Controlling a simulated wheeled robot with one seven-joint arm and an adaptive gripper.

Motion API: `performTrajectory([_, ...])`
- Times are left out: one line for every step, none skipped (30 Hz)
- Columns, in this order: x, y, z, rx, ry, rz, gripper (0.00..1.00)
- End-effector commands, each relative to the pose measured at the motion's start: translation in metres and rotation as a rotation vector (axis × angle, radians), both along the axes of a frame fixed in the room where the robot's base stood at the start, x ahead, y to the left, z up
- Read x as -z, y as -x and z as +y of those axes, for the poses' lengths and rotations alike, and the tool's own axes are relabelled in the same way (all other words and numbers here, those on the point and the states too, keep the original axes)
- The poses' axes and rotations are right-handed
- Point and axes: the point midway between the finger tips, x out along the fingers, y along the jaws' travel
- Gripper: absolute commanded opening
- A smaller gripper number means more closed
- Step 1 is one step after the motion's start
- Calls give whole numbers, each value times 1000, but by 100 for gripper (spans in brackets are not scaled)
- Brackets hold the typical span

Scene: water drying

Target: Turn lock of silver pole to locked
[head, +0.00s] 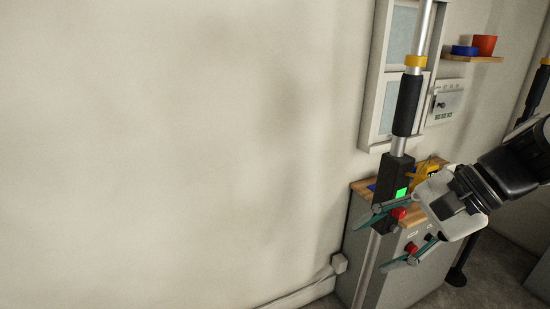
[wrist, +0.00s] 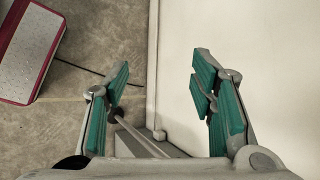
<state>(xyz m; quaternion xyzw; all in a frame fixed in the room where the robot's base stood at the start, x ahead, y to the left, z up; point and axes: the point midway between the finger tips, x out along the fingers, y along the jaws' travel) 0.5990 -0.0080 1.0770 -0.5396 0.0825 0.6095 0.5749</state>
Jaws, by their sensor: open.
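The silver pole (head: 398,146) stands upright right of centre in the head view, with a black grip (head: 407,105) and a yellow collar (head: 415,61). Lower on it is a black box (head: 391,175) with a green patch (head: 401,193). A red knob (head: 399,213) shows beside the box, partly hidden by my gripper; whether it is the lock, and its setting, I cannot tell. My gripper (head: 375,246) is open and empty, its teal fingers at and below the box's lower end. In the wrist view the open fingers (wrist: 160,84) have nothing clearly between them.
A grey cabinet (head: 362,240) with a wooden top stands behind the pole, with a red button (head: 411,248). A yellow object (head: 424,172) sits on it. A shelf (head: 480,59) holds a blue and an orange container. The left side is bare wall (head: 180,150).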

Motion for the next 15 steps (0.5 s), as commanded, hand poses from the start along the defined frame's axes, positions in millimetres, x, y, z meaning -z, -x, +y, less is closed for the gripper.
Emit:
performTrajectory([23,-20,-11,77,-79,21,51])
performTrajectory([30,-29,-17,120,-123,27,51])
performTrajectory([38,-41,-25,176,-186,36,51])
performTrajectory([45,-49,-31,219,-231,40,51])
performTrajectory([51,-58,-39,260,-277,42,51])
performTrajectory([60,-69,-50,318,-337,42,51])
performTrajectory([66,-77,-59,361,-384,41,51])
performTrajectory([73,-84,-70,404,-428,39,51])
performTrajectory([82,-93,-84,461,-488,35,51])
performTrajectory([89,-100,-95,506,-532,29,51])
performTrajectory([96,-106,-107,549,-578,22,51])
performTrajectory([106,-113,-125,608,-637,9,51])
performTrajectory([113,-118,-138,651,-681,-1,51])
performTrajectory([121,-122,-152,694,-723,-13,51])
performTrajectory([131,-125,-171,748,-777,-31,51])
